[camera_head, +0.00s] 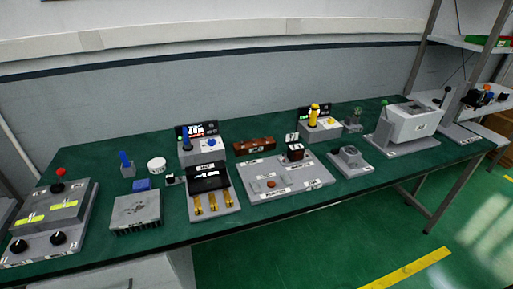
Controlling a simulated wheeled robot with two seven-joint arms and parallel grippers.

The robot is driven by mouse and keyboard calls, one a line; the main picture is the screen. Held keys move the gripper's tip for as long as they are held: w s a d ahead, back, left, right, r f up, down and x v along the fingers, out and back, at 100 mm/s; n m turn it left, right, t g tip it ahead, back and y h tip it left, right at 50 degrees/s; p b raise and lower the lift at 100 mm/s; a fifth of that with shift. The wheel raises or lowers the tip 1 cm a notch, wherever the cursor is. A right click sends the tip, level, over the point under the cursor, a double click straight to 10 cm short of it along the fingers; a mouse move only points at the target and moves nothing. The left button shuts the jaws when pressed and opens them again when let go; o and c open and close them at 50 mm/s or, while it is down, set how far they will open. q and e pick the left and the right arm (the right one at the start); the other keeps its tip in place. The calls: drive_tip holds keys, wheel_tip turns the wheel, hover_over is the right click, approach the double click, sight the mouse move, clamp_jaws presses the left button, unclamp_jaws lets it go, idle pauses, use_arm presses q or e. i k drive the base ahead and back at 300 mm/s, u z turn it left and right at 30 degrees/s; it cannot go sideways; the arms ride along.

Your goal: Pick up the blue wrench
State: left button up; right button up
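No thing in view shows clearly as a wrench at this size. A slim blue upright object (124,159) stands in a small grey holder (128,171) at the left of the green table. Another slim blue upright object (186,138) stands on a grey box (203,151) with a dark display behind it. Either may be the blue wrench; I cannot tell which. A blue block (142,184) lies just in front of the small holder. Neither of my grippers is in view.
The green table (90,155) holds a control box with black knobs (50,223), a finned grey block (135,210), a panel with gold parts (213,205), a flat grey board (262,188) and a white-grey machine (407,122). A shelf rack (430,45) stands at right.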

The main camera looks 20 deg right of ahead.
sight(188, 146)
drive_tip(key=k, duration=1.2)
drive_tip(key=z, duration=0.8)
drive_tip(key=i, duration=1.5)
drive_tip(key=u, duration=0.3)
